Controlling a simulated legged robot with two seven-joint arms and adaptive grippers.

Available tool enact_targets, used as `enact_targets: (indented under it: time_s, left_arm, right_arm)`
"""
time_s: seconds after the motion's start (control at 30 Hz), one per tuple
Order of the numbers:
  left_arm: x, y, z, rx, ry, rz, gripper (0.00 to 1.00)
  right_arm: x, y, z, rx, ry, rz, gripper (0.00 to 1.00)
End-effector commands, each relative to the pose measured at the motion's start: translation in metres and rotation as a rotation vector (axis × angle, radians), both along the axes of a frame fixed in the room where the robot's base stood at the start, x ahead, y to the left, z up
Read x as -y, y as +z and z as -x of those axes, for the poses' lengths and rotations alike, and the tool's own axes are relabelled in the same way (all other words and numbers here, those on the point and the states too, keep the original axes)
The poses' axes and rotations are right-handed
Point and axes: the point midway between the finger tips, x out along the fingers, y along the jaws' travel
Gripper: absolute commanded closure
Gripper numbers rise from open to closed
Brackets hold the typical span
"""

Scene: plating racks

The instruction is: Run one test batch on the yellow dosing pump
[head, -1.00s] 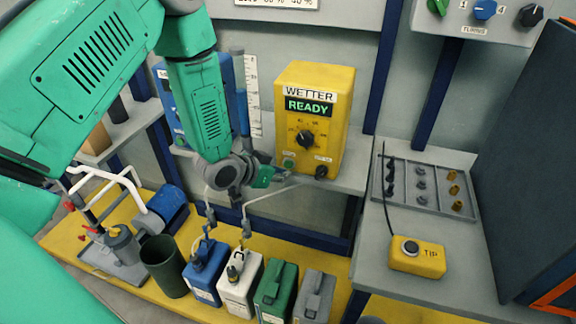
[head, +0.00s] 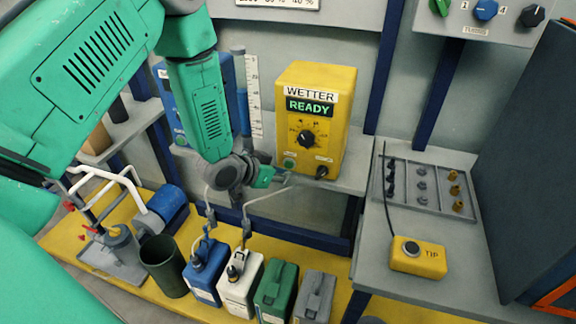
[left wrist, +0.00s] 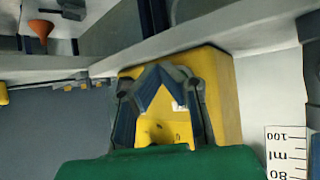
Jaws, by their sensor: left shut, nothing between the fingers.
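The yellow dosing pump (head: 317,115) stands on the grey shelf, labelled WETTER, with a display (head: 309,106) reading READY. On its front are a black dial (head: 305,138), a green button (head: 289,163) at lower left and a dark knob (head: 322,172) at lower right. My left gripper (head: 284,178) is just in front of the pump's lower front, near the green button. In the left wrist view its fingers (left wrist: 160,76) are shut and empty before the yellow pump face (left wrist: 166,128). I cannot tell whether the fingertips touch the pump. My right gripper is out of view.
Below stand a blue jug (head: 207,270), a white jug (head: 240,284), a green jug (head: 276,290) and a grey jug (head: 313,297). A blue pump stands behind my arm. A yellow TIP box (head: 418,258) and a grey tray (head: 424,187) of knobs lie at right.

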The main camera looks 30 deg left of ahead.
Motion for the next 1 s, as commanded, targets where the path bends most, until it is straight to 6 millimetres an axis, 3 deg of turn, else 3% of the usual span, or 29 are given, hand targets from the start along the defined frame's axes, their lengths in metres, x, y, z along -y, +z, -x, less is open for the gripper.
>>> enact_targets:
  time_s: [1.0]
  left_arm:
    - [-0.0016,0.0018,-0.0078,0.0,0.0,0.0,1.0]
  right_arm:
    - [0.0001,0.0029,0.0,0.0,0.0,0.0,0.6]
